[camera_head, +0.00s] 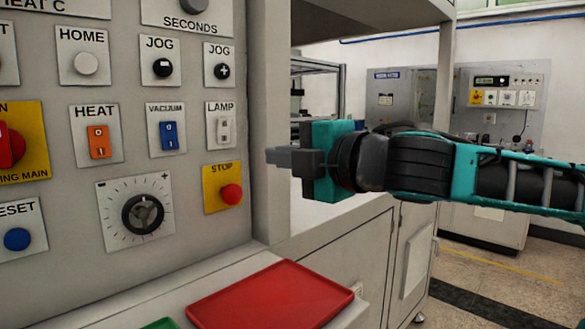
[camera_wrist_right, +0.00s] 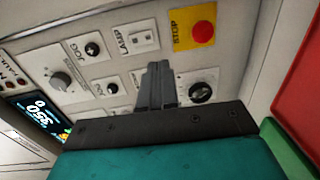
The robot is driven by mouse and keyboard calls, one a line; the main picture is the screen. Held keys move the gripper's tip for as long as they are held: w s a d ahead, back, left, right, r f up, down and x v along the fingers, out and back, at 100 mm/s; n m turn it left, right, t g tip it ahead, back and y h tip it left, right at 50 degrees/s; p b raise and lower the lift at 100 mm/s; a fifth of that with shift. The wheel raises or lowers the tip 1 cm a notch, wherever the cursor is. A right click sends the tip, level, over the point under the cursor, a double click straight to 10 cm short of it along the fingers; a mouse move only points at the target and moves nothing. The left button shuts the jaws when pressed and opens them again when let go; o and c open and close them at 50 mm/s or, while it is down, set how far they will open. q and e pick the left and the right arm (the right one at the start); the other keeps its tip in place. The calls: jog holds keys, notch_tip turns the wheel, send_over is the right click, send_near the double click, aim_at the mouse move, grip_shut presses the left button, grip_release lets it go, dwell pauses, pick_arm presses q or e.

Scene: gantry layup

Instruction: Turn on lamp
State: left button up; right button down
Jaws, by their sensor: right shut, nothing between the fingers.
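The lamp switch (camera_head: 223,131) is a small white rocker on a plate marked LAMP, at the right side of the grey control panel. It also shows in the right wrist view (camera_wrist_right: 140,39), above and left of the fingertips. My right gripper (camera_head: 270,156) comes in from the right with its fingers shut and empty. In the head view its tips are right of and a little below the lamp switch, apart from it. In the right wrist view the shut fingers (camera_wrist_right: 159,68) point at the panel. My left gripper is not in view.
The yellow plate with the red STOP button (camera_head: 231,194) sits just below the lamp switch. The blue vacuum switch (camera_head: 169,136) and orange heat switch (camera_head: 100,141) are to its left. A dial (camera_head: 143,214) is lower left. A red tray (camera_head: 270,296) lies on the ledge below.

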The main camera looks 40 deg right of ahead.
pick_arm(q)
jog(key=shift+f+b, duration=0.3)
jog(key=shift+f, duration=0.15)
pick_arm(e)
jog(key=shift+s+d+f, duration=0.1)
jog(key=shift+s, duration=0.8)
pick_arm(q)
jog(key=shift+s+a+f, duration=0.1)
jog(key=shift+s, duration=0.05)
